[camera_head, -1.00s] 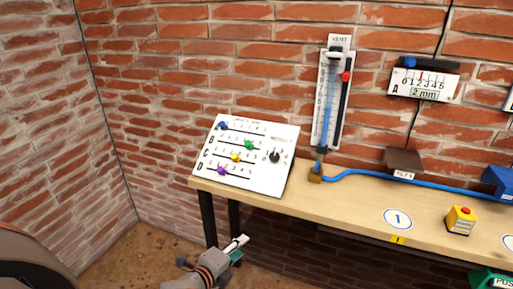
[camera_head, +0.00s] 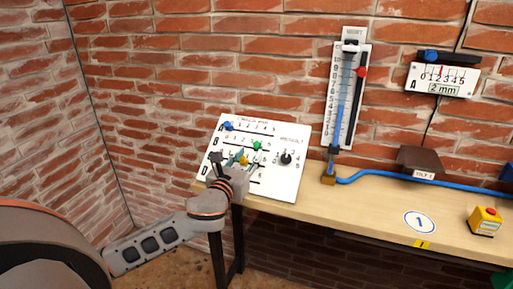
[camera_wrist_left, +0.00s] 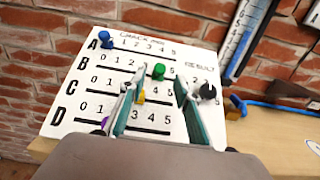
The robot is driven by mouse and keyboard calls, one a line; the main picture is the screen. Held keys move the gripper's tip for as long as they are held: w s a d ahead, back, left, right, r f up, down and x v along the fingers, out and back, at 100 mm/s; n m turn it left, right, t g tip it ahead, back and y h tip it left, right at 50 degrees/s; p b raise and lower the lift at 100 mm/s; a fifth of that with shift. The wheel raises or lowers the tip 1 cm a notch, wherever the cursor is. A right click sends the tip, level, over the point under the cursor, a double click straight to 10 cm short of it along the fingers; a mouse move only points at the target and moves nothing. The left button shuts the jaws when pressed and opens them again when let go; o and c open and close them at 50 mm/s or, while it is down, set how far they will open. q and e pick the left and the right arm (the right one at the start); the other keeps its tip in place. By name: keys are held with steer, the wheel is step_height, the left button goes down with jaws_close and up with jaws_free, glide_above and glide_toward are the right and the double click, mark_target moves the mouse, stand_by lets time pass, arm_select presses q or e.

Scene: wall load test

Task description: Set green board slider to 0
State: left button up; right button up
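The white slider board (camera_head: 290,180) leans at the left end of the table, with rows A to D. The green slider (camera_head: 257,146) sits in row B, right of the 2; its exact mark is unclear. It also shows in the left wrist view (camera_wrist_left: 158,72), just beyond and between the fingertips, apparently untouched. My left gripper (camera_head: 228,162) is over the board's lower left part. In the left wrist view its two fingers (camera_wrist_left: 155,88) are spread apart, with nothing held. The fingers and wrist hide parts of rows C and D. My right gripper is not in view.
The blue slider (camera_wrist_left: 106,40) is at the left end of row A. The yellow slider (camera_wrist_left: 140,95) is close beside the left finger. A black knob (camera_head: 286,159) is on the board's right side. The brick wall stands close behind.

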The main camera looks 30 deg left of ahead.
mark_target(255, 145)
arm_select(q)
steer(key=x, duration=0.6)
steer(key=shift+d+b, duration=0.1)
steer(key=shift+b, duration=0.2)
jaws_close()
